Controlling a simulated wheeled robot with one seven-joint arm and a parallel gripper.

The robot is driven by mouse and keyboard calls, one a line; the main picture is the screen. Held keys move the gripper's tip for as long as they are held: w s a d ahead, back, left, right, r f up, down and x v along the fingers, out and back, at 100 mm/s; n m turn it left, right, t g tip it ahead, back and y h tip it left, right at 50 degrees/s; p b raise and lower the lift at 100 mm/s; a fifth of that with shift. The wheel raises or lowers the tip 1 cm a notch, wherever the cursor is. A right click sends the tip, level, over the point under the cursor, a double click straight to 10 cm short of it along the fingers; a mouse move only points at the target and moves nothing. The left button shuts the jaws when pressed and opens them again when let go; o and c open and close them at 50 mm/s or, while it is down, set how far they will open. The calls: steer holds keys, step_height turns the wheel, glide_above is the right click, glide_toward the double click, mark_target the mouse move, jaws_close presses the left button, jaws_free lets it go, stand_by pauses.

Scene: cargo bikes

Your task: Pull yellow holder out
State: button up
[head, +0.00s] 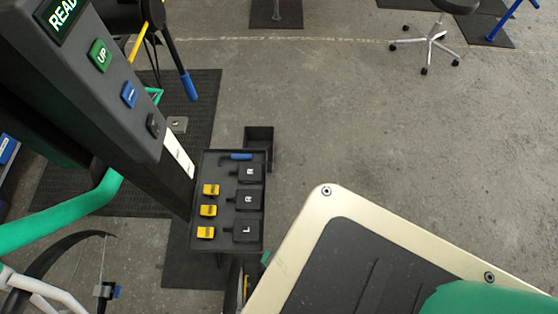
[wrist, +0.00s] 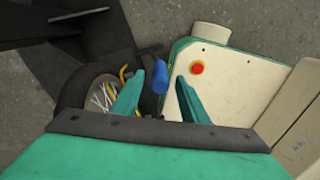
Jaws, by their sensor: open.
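In the head view, three small yellow pieces, (head: 210,190), (head: 208,211) and (head: 205,233), sit in a column on a dark tray (head: 257,243). I cannot tell whether one of them is the yellow holder. A thin yellow part (wrist: 123,76) also shows beside a spoked wheel (wrist: 98,92) in the wrist view, partly hidden by a finger. My gripper (wrist: 166,68) has two teal fingers, apart and open. A blue cylindrical grip (wrist: 160,75) appears between them; I cannot tell if it touches either finger.
Black blocks (head: 247,200) marked with letters and a blue-handled tool (head: 240,156) lie on the tray. A dark post with coloured buttons (head: 100,55) stands left of it. A wheeled stool (head: 430,42) stands at the back right. Grey floor is clear in the middle.

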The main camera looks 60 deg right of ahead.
step_height(320, 180, up, 8)
steer(key=shift+r, duration=0.15)
steer(key=shift+s, duration=0.1)
stand_by(0.7)
